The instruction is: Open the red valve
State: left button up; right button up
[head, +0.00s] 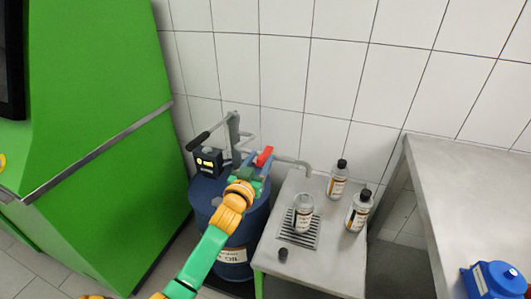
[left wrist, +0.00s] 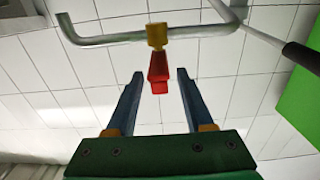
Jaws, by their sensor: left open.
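The red valve (head: 264,156) sits on the grey outlet pipe above the blue oil drum (head: 206,200). In the left wrist view the red valve handle (left wrist: 158,74) hangs from a yellow fitting (left wrist: 157,36) on the pipe. My left gripper (head: 257,165) is at the valve, above the drum. In the left wrist view my left gripper (left wrist: 160,77) is open, with a finger on each side of the handle's lower end. Gaps show on both sides, so the fingers are not closed on it. My right gripper is not in view.
The pump's black lever (head: 198,141) and a black meter (head: 208,162) are left of the valve. The outlet pipe (head: 292,161) runs right toward a metal stand (head: 338,262) with three bottles and a black cap (head: 283,254). A green cabinet (head: 100,90) stands left.

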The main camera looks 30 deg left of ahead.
aim_at(262, 157)
pick_arm(q)
jog(key=shift+x, duration=1.7)
grip_shut()
